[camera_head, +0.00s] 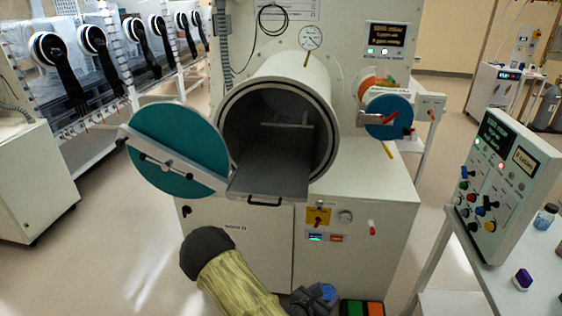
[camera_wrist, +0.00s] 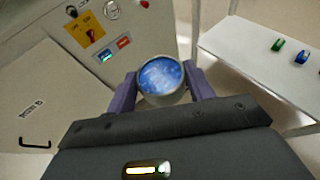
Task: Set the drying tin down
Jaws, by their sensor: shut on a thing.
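My gripper (camera_wrist: 160,85) is shut on a round tin (camera_wrist: 161,80) with a blue, mottled top and a metal rim. A finger presses on each side of the tin in the wrist view. In the head view my gripper (camera_head: 318,298) is at the bottom edge, in front of the cabinet, and the tin's blue top (camera_head: 329,292) shows there, partly cut off. The tin is held off any surface that I can see. The large round chamber (camera_head: 327,120) stands open, and its grey tray (camera_head: 268,180) is slid partly out and looks bare.
The teal round door (camera_head: 178,150) is swung open at the chamber's left. A smaller blue round door (camera_head: 388,117) is at the right. A control panel (camera_head: 508,185) stands on a side table (camera_head: 490,275). A red and green box (camera_head: 362,308) is near my gripper. Floor lies open at left.

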